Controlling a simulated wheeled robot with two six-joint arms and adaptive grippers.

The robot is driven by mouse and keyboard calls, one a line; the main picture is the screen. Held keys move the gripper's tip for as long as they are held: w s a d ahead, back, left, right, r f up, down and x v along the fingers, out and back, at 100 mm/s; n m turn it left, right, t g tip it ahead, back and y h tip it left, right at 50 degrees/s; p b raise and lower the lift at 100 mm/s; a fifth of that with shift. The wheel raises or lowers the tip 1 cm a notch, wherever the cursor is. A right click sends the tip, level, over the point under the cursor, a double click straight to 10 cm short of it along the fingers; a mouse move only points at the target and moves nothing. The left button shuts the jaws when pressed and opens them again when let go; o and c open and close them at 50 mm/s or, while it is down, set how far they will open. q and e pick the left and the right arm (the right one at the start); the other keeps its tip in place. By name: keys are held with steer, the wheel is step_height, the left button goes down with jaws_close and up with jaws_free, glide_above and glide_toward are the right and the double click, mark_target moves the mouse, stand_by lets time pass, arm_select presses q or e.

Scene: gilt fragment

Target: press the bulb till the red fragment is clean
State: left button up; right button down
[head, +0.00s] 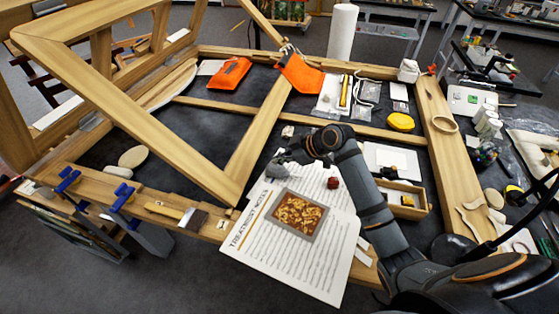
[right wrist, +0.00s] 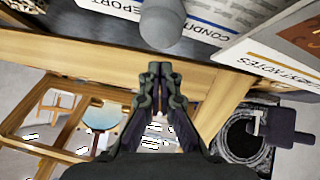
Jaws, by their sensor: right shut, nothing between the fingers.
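A small dark red lump (head: 333,182), which looks like the red fragment, lies on the printed sheets. A grey rounded bulb (head: 277,170) lies at the left edge of the sheets. It also shows in the right wrist view (right wrist: 178,25), just beyond the fingertips. My right gripper (head: 284,158) is shut and empty, close beside the bulb; the wrist view (right wrist: 160,70) shows its fingers together. I cannot tell whether they touch the bulb. The fragment's surface is too small to judge for dirt. My left gripper is not in view.
A card with a framed brown-gold picture (head: 298,215) lies at the front. A wooden tray (head: 407,212) stands right of my right arm. A large wooden frame (head: 130,110) leans at the left. A brush (head: 178,214) lies on the front beam.

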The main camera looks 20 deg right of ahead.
arm_select(q)
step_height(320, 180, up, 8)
steer(key=p, duration=0.6)
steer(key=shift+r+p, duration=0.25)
steer(key=shift+p, duration=0.1)
arm_select(e)
steer(key=v, duration=1)
steer(key=shift+s+r, duration=0.15)
steer(key=shift+s, duration=0.05)
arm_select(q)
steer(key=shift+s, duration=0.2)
